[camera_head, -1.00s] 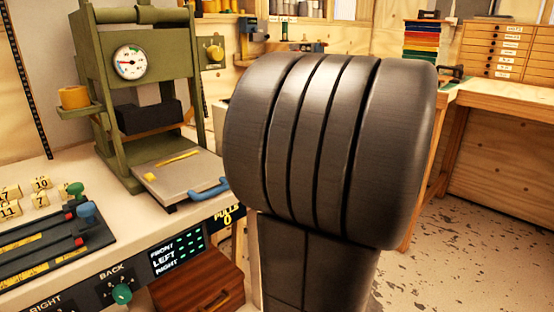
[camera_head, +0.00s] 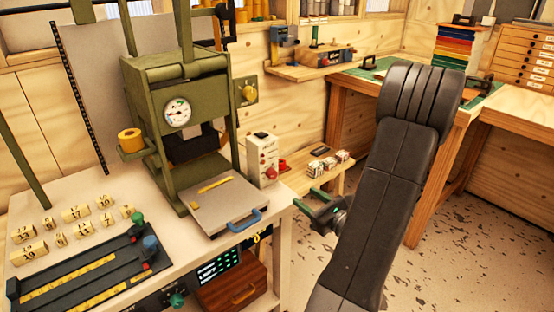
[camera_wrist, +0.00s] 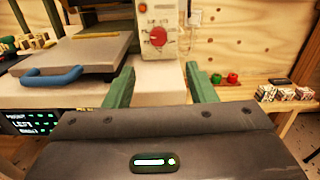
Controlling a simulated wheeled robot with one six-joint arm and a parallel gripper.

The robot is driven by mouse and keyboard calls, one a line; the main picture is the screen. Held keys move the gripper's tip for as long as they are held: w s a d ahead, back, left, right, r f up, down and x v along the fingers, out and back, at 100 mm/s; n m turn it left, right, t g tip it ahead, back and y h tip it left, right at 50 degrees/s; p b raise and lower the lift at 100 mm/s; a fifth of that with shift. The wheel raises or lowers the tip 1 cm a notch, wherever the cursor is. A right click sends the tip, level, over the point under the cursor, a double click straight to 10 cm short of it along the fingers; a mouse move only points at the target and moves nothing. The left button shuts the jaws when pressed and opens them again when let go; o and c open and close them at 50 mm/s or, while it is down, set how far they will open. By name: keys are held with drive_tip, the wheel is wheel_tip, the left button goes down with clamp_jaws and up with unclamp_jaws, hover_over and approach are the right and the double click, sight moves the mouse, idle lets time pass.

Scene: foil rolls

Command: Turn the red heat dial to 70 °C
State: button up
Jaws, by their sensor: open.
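The red heat dial (camera_wrist: 157,36) is a round red knob on the front of a pale control box (camera_wrist: 155,12), in the upper middle of the wrist view. In the head view the box (camera_head: 263,160) stands at the right end of the bench, beside the green press, and its dial is too small to read. My gripper (camera_wrist: 160,84) has two green fingers, spread apart and empty. It points toward the box from in front and below the dial, without touching it. In the head view my gripper (camera_head: 318,208) is right of and lower than the box.
The green press (camera_head: 180,110) with its gauge and blue-handled plate (camera_head: 235,205) stands left of the box. A low shelf (camera_head: 318,175) with small boxes is to the right. Slide rails (camera_head: 80,270) and numbered blocks lie on the bench. Open floor lies at right.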

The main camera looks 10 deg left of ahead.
sight(274, 175)
drive_tip(key=shift+m, duration=0.3)
drive_tip(key=p+x, duration=0.2)
drive_tip(key=x, duration=1.1)
drive_tip(key=shift+a, duration=0.4)
drive_tip(key=shift+c, duration=0.2)
drive_tip(key=c, duration=0.9)
drive_tip(key=shift+b, duration=0.45)
